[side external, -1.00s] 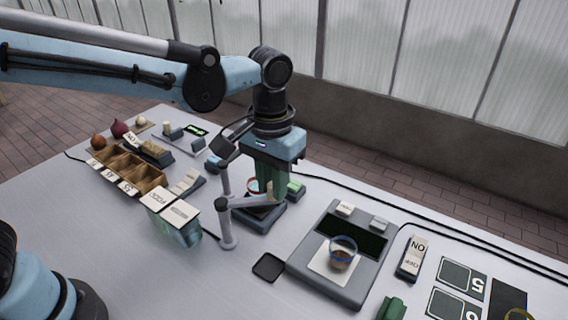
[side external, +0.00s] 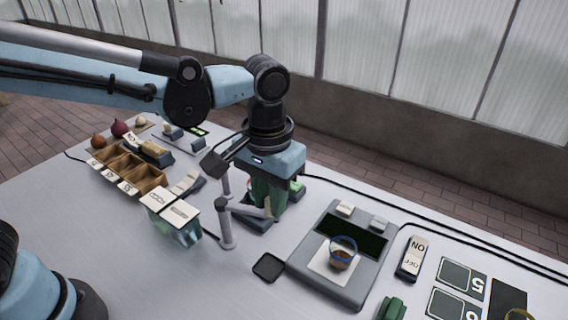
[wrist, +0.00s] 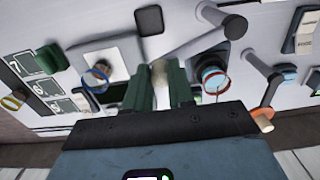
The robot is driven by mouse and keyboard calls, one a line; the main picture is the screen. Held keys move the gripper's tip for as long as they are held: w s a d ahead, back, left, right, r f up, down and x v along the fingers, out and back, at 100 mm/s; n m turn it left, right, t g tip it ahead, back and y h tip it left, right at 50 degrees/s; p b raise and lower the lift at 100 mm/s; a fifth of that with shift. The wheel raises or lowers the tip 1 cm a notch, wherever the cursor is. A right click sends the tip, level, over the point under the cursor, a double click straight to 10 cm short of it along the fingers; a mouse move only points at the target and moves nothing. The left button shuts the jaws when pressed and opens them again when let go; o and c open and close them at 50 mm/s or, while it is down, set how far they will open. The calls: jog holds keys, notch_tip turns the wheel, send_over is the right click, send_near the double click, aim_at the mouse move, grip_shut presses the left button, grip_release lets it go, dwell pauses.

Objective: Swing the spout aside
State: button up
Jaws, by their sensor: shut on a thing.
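The spout (side external: 246,211) is a grey arm reaching sideways from an upright post (side external: 226,228); it also shows in the wrist view (wrist: 191,45). My gripper (side external: 268,205) is shut on the spout's pale outer end, with its green fingers on either side of it, as the wrist view (wrist: 160,88) shows. A cup with a red rim (wrist: 213,78) stands on a dark base to the right of the fingers in the wrist view, apart from the spout. In the side view my gripper hides most of that cup.
A scale (side external: 317,270) carrying a blue-rimmed cup (side external: 343,258) stands to the right. A second post (wrist: 271,84) with an arm is close by my gripper. A glass container (side external: 180,228) is left of the spout post, and a black pad (side external: 268,267) lies in front.

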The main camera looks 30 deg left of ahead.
jog(key=shift+s+d, duration=0.25)
jog(key=shift+s, duration=0.6)
jog(key=shift+s+d, duration=0.1)
jog(key=shift+s, duration=0.6)
jog(key=o, duration=1.6)
jog(key=shift+c, duration=0.2)
notch_tip(320, 180, up, 7)
